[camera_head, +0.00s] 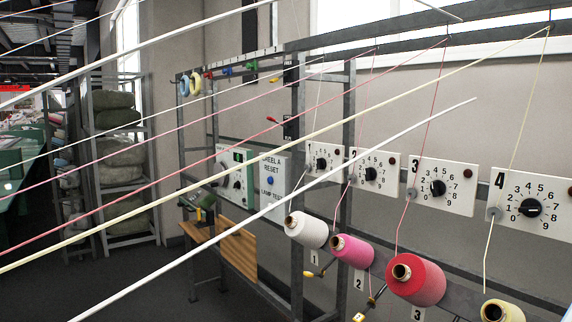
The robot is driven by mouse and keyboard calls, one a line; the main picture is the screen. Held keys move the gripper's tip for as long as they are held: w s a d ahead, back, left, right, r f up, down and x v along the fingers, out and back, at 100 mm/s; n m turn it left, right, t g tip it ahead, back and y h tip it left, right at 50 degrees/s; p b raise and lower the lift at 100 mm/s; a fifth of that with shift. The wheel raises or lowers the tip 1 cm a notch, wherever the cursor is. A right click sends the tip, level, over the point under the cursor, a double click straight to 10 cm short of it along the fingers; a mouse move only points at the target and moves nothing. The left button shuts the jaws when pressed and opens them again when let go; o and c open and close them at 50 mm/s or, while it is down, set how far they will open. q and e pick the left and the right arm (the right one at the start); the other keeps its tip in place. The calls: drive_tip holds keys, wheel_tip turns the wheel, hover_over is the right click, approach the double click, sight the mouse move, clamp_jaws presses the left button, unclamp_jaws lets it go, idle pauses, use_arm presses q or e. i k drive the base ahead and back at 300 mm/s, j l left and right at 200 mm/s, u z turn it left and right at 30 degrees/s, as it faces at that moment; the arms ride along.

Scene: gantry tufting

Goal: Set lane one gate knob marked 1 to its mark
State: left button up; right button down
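The lane one gate knob (321,163) is a small black round knob on a white dial plate (333,170) marked 1, with numbers around it. It is the leftmost and farthest of a row of similar dials on the grey frame. A white yarn passes close to the plate's left edge. The knob is too small to tell where its pointer stands, and I cannot make out a set mark. Neither of my grippers is in view.
Dials marked 2 (370,174), 3 (438,188) and 4 (530,208) continue rightward. Below are white (308,231), pink (354,252), red (422,281) and cream (502,312) yarn cones. Long yarns cross the view diagonally in front. A reset panel (272,186) stands left.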

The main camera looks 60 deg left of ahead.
sight(321, 163)
drive_tip(key=u, duration=1.75)
